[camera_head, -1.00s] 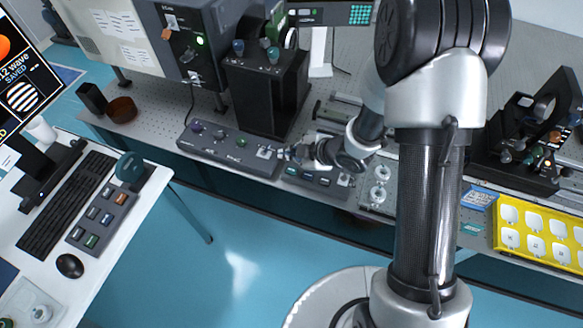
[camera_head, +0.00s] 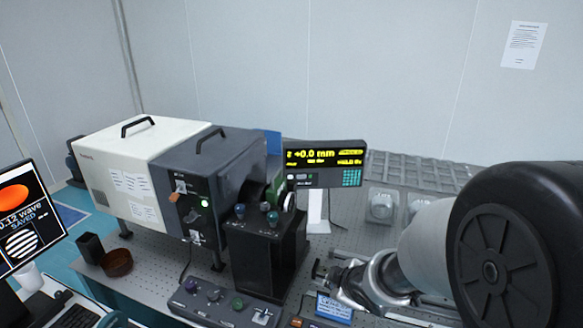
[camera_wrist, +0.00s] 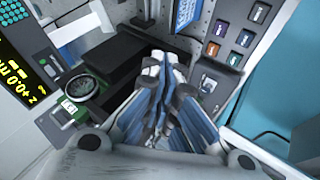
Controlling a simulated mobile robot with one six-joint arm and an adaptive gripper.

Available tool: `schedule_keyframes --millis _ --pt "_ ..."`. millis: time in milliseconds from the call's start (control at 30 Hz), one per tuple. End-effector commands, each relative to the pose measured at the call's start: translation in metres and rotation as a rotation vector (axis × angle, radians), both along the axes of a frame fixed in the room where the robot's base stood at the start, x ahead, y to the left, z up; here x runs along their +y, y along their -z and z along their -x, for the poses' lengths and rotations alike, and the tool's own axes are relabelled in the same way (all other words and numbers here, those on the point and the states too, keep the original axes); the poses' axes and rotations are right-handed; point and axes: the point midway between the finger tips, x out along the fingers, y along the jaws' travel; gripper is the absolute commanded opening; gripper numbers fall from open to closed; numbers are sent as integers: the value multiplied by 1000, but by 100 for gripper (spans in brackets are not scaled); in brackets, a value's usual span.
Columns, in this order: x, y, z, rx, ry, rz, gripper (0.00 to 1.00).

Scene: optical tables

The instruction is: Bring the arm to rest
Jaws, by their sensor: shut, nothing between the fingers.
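My gripper (camera_head: 319,270) is at the lower middle of the head view, just right of the black stage block (camera_head: 262,262). My arm comes in from the lower right. In the wrist view my gripper (camera_wrist: 166,64) has its fingers shut together with nothing between them. The black block (camera_wrist: 112,58) shows beyond and left of the fingers. I cannot tell the exact gap between the fingers and the things around them.
A lit readout (camera_head: 324,158) stands behind the block; a grey and white instrument box (camera_head: 135,170) is at left. A control panel (camera_head: 222,303) with knobs lies in front. A button panel (camera_wrist: 228,45) shows right of the fingers. A blue label card (camera_head: 334,307) is below the gripper.

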Motion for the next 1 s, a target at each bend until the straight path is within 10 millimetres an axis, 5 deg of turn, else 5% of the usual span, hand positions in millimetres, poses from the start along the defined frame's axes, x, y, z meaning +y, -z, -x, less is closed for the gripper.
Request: schedule_keyframes --millis 100,300,600,767,1000 --pt "-33 -52 28 8 234 -23 0" --pt "-64 -107 107 76 600 -149 0" --pt "-49 -135 232 244 942 -406 0" --pt "-38 -136 262 301 996 -468 0" --pt "-36 -136 267 313 1005 -477 0"
